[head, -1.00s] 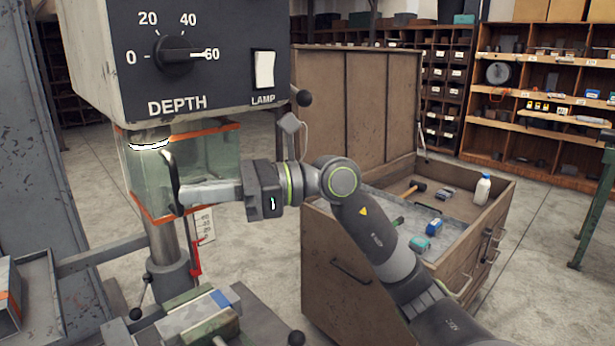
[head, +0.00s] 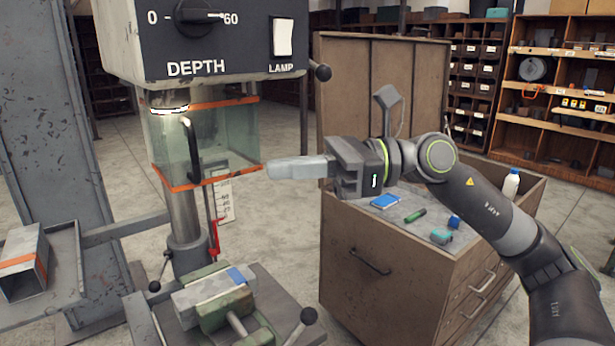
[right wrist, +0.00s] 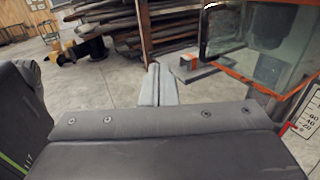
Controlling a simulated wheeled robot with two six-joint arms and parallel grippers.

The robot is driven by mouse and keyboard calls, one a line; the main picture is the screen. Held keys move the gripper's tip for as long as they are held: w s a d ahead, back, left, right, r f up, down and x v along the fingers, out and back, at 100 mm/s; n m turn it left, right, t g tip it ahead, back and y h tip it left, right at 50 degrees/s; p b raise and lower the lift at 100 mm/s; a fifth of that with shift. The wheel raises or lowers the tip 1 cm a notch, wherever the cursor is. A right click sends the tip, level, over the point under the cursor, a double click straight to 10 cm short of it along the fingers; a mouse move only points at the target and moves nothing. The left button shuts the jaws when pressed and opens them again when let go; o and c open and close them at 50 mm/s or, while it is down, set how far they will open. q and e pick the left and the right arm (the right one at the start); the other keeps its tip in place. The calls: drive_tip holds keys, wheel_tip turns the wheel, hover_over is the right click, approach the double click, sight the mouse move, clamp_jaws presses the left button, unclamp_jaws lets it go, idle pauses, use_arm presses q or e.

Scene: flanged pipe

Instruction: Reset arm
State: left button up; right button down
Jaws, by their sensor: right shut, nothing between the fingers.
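My right gripper (head: 272,169) is shut and empty in the head view. Its fingers point left, just right of the clear orange-edged guard (head: 225,140) of the drill press (head: 200,35), apart from its right edge as far as I can tell. In the right wrist view the closed fingers (right wrist: 159,86) lie together and point at open floor. The guard also shows in that view (right wrist: 262,45) at the upper right. My left gripper is not in view.
A vise (head: 222,300) with a blue-marked block sits on the press table. An open wooden tool chest (head: 365,255) with small items stands below my right arm. A grey tray (head: 65,285) holds a metal box tube at left. Shelves line the back.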

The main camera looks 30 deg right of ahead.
drive_tip(key=shift+s+d+b, duration=0.7)
drive_tip(key=shift+s, duration=0.1)
